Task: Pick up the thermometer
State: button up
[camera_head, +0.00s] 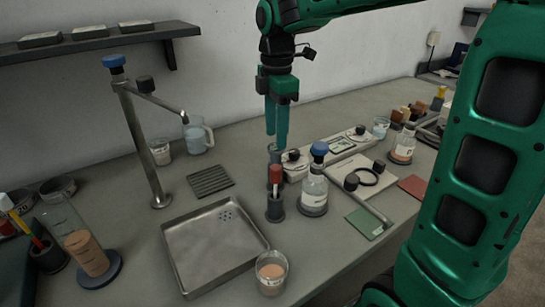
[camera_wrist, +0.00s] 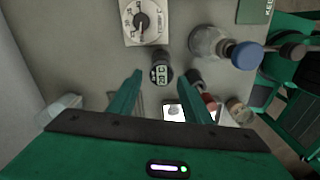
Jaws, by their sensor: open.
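The thermometer appears to be the dark round piece with a small display reading about 20 C (camera_wrist: 161,74) in the wrist view. It shows between and just beyond my two fingertips. In the head view a dark upright cylinder (camera_head: 274,153) stands directly under my fingertips and is probably the same thing; the fingers partly hide it. My gripper (camera_head: 276,142) points down over the bench, open and empty. In the wrist view its green fingers (camera_wrist: 162,80) lie to either side of the display. I cannot tell whether they touch it.
A red-capped dropper in a black holder (camera_head: 275,190) and a blue-capped bottle (camera_head: 314,190) stand close by. A metal tray (camera_head: 205,250), beaker (camera_head: 271,272) and tall metal stand (camera_head: 140,145) occupy the left and front.

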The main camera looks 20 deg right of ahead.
aim_at(276, 153)
jog(key=shift+f, duration=3.45)
jog(key=shift+s, duration=0.1)
jog(key=c, duration=0.9)
